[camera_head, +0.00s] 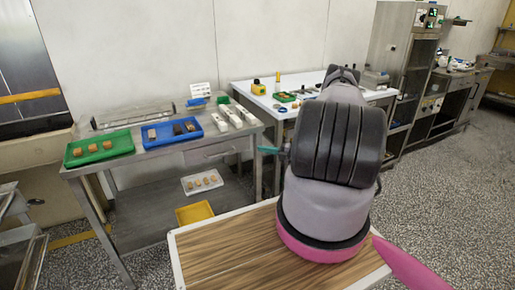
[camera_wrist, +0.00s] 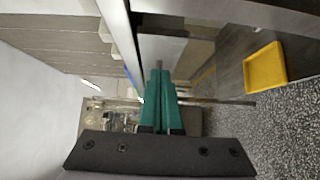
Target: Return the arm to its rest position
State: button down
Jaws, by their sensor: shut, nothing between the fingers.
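My arm fills the middle right of the head view, grey and black with a pink band. My gripper (camera_wrist: 159,72) has two teal fingers, pressed together and empty in the wrist view. In the head view only a small teal part of the gripper (camera_head: 268,150) shows to the left of the arm, beside the right end of the steel table (camera_head: 150,152). The fingers touch nothing that I can see. The arm hides part of the white table and the wooden top.
A green tray (camera_head: 128,142) and a blue tray (camera_head: 149,143) with small pieces lie on the steel table. A white tray (camera_head: 190,193) and a yellow tray (camera_head: 194,205) sit below. A white table (camera_head: 245,90) stands behind. A wooden top (camera_head: 215,260) is in front. Speckled floor lies right.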

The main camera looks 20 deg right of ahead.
jog(key=v, duration=0.7)
jog(key=s+a+r+n+g+h, duration=0.1)
jog(key=a+r+n+g, duration=0.2)
jog(key=a+r+n, duration=0.55)
jog(key=s+a+r+n+g+h, duration=0.15)
jog(key=r+n+g, duration=0.3)
jog(key=r, duration=0.85)
jog(key=a+r+n+g+h, duration=0.1)
jog(key=a+r+n+g, duration=0.2)
jog(key=a+r+n, duration=0.6)
jog(key=s+a+r+n+h, duration=0.2)
jog(key=s+r+n, duration=0.2)
jog(key=s+r, duration=0.3)
jog(key=s+a+r+n+h, duration=0.3)
jog(key=s+r+n, duration=0.25)
jog(key=r, duration=0.35)
jog(key=s+a+r+n+t+h, duration=0.1)
jog(key=s+r+n+t, duration=0.1)
jog(key=s, duration=0.5)
jog(key=s+r+n+t+h, duration=0.1)
jog(key=s+r+n+t, duration=0.2)
jog(key=s+n, duration=0.4)
jog(key=shift+s+a+r+h, duration=0.35)
jog(key=shift+s+r, duration=0.1)
jog(key=shift+r, duration=0.1)
jog(key=shift+t, duration=0.25)
